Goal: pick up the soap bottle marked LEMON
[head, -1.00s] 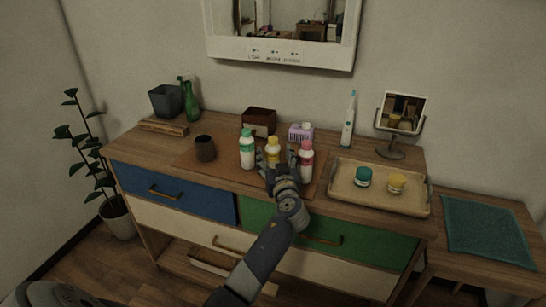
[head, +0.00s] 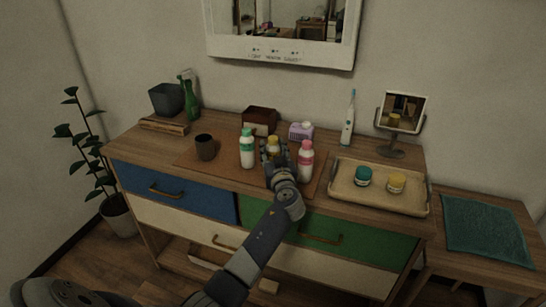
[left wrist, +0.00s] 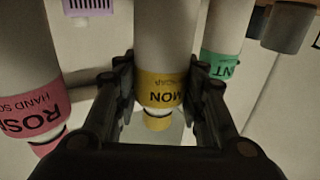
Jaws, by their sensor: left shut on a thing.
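The yellow-capped white bottle (head: 273,142) stands between two other bottles on the dresser. In the left wrist view its yellow label (left wrist: 160,90) shows the letters "MON" upside down. My left gripper (head: 274,158) is shut on this bottle, one finger on each side, and hides most of it in the head view. A green-capped bottle (head: 247,150) stands to its left; its label ends in "NT" in the left wrist view (left wrist: 221,62). A pink-capped bottle (head: 305,160) stands close on its right; its label begins "ROS" in the left wrist view (left wrist: 30,100). My right gripper is out of view.
The bottles stand on a brown mat (head: 222,168). A dark cup (head: 205,147) is at left, a brown box (head: 259,121) and a purple container (head: 301,131) behind. A wooden tray (head: 375,204) with two jars, a toothbrush (head: 348,122) and a small mirror (head: 403,112) are at right.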

